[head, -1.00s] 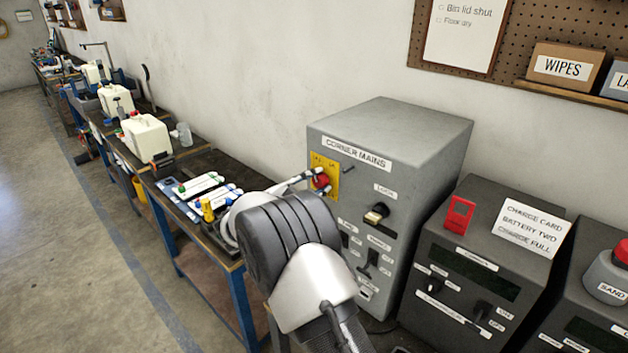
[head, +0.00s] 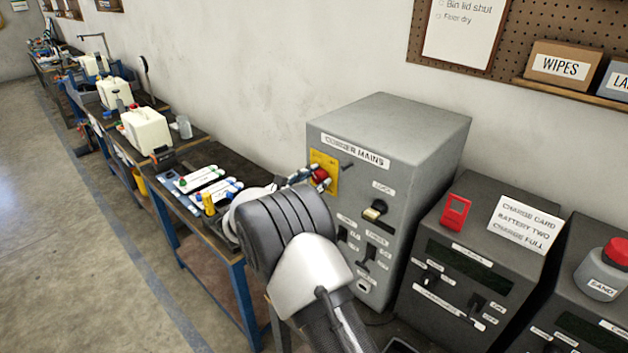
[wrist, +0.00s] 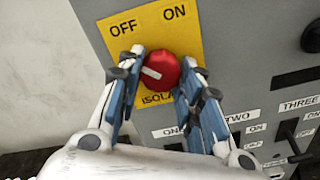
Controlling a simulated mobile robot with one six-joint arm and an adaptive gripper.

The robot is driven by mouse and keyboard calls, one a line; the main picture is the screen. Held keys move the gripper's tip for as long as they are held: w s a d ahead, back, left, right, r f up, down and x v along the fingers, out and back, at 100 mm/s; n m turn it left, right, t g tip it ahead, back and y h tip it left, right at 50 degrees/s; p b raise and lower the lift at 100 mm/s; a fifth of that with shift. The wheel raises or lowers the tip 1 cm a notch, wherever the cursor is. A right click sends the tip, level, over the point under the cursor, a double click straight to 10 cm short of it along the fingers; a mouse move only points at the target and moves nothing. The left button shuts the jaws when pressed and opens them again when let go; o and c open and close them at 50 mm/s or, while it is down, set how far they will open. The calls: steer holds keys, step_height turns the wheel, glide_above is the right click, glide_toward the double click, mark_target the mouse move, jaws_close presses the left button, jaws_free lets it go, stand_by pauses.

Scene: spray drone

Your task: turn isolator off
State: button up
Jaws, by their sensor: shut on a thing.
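The isolator is a red round knob (wrist: 150,72) with a white pointer line, on a yellow plate (wrist: 185,18) marked OFF at left and ON at right. In the wrist view the white line is tilted and lies toward the left side of the knob, on the OFF side. My gripper (wrist: 155,75) is shut on the knob, with a finger on each side. In the head view the red knob (head: 320,174) and yellow plate (head: 328,162) are on the grey corner mains cabinet (head: 400,125), and my gripper (head: 318,176) reaches them from the left.
Other switches sit right of and below the plate, including a black lever (wrist: 293,156). A dark charger box (head: 465,290) with a red tag (head: 455,212) stands right of the cabinet. A bench (head: 222,240) with white bars and bottles runs off at left.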

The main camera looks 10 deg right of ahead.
steer(key=o, duration=1.1)
steer(key=shift+c, duration=0.2)
steer(key=v, duration=1.2)
